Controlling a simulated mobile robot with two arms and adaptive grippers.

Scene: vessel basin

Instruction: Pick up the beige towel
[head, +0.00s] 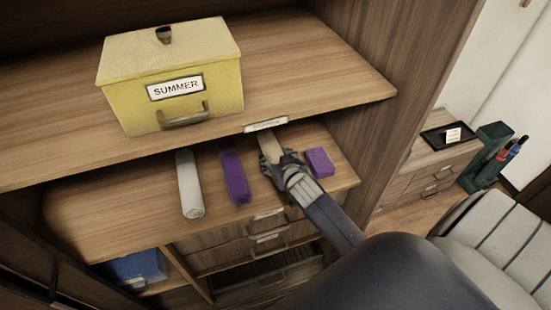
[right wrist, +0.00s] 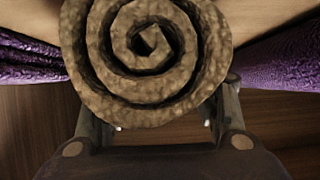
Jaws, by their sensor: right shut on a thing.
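The beige towel (head: 269,146) is rolled up and lies on the lower shelf, pointing away from me. Its spiral end (right wrist: 145,55) fills the upper middle of the right wrist view. My right gripper (head: 276,162) is at the towel's near end, shut on it, with a finger on each side of the roll. In the head view the gripper hides the near part of the towel. I cannot tell whether the towel is lifted off the shelf. My left gripper is not in view.
On the lower shelf (head: 110,225), a purple roll (head: 234,175) and a whitish roll (head: 189,184) lie left of the towel, and a purple folded cloth (head: 319,162) lies right. The upper shelf (head: 310,65) overhangs, bearing a yellow SUMMER box (head: 170,80). Drawers sit below.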

